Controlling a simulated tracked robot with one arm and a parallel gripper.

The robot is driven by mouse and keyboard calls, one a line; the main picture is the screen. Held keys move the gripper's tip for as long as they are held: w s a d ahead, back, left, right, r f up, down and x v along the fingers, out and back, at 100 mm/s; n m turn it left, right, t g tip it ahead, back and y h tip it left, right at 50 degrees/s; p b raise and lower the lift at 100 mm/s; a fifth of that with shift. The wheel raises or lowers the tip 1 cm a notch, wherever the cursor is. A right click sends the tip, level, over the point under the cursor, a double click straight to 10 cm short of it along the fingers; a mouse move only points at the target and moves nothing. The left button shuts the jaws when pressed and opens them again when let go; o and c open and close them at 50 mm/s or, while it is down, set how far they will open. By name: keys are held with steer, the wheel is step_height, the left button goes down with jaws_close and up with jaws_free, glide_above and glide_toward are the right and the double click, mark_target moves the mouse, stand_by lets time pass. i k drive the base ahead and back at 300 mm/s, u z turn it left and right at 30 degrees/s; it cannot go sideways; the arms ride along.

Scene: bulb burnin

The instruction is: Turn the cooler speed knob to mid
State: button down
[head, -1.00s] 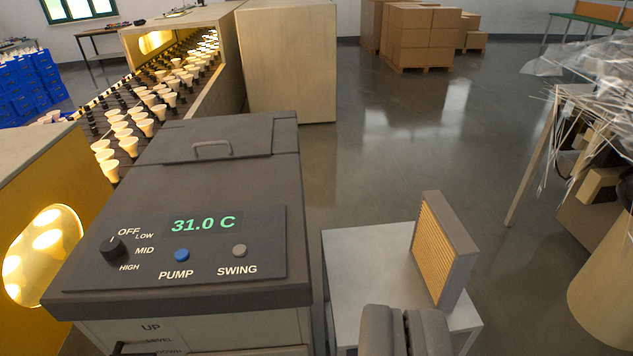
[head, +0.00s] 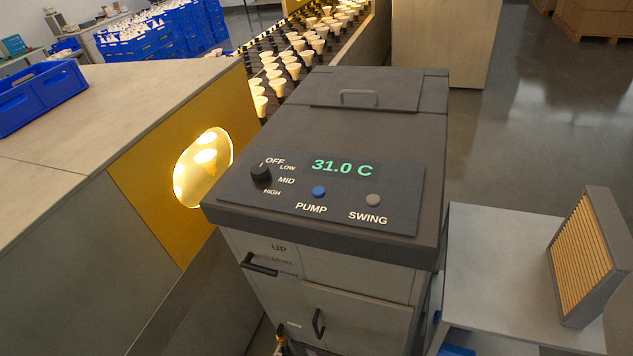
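The cooler (head: 330,232) is a dark-topped, light-bodied box in the middle of the head view. Its sloped control panel (head: 385,205) carries a black speed knob (head: 260,174) at the left, with the labels OFF, LOW, MID and HIGH around its right side. The knob's small white mark points up, toward OFF. A green display (head: 342,168) reads 31.0 C. A blue PUMP button (head: 319,191) and a grey SWING button (head: 373,200) sit right of the knob. My gripper is out of the picture.
A bench with a yellow lit end (head: 150,205) stands close left of the cooler. Behind is a rack of glowing bulbs (head: 300,45). A grey side table (head: 490,250) holding a slatted pad (head: 590,255) stands right. Open floor (head: 540,130) lies beyond it.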

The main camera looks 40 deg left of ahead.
mark_target(260, 173)
steer(key=u, duration=0.25)
steer(key=i, duration=1.2)
